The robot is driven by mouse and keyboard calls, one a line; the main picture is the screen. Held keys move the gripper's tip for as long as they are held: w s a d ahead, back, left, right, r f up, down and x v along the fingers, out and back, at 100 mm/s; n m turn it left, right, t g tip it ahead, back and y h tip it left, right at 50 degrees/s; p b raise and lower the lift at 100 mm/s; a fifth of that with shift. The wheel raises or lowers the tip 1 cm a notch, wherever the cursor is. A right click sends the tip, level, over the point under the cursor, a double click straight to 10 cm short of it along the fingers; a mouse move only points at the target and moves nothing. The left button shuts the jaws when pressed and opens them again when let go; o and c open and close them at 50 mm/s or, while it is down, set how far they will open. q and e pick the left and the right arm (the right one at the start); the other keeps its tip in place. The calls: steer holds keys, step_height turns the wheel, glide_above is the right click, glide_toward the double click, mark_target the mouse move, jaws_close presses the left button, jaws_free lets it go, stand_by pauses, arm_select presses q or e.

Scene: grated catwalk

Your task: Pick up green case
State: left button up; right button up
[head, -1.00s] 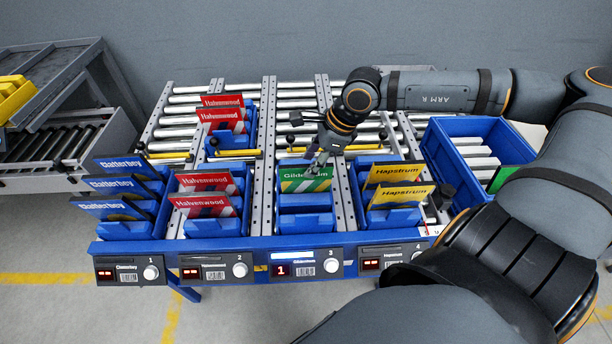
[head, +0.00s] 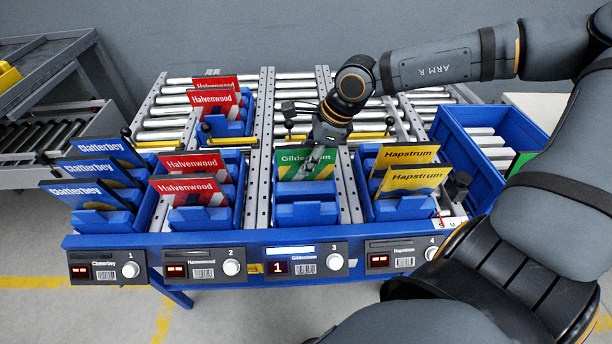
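The green case (head: 296,164) is labelled Gildenham, with white and yellow stripes near its bottom. It stands upright in the blue bin of lane 3 (head: 303,213), between the Halvenwood and Hapstrum lanes. My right gripper (head: 313,163) comes down from the upper right, and its fingers reach the front face and top edge of the green case, covering part of its label. The fingers are small and dark, so I cannot tell whether they are closed on it. My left gripper is out of view.
Red Halvenwood cases (head: 187,190) stand to the left, with blue Clatterbey cases (head: 90,192) beyond them. Yellow Hapstrum cases (head: 412,181) stand close on the right. A blue crate (head: 453,142) at the right has something green at its far right side. Lane 3's display shows 1.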

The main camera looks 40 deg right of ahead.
steer(key=shift+a+f, duration=0.1)
steer(key=shift+f+b, duration=0.25)
steer(key=shift+b, duration=0.35)
stand_by(0.6)
steer(key=shift+c, duration=0.3)
jaws_close()
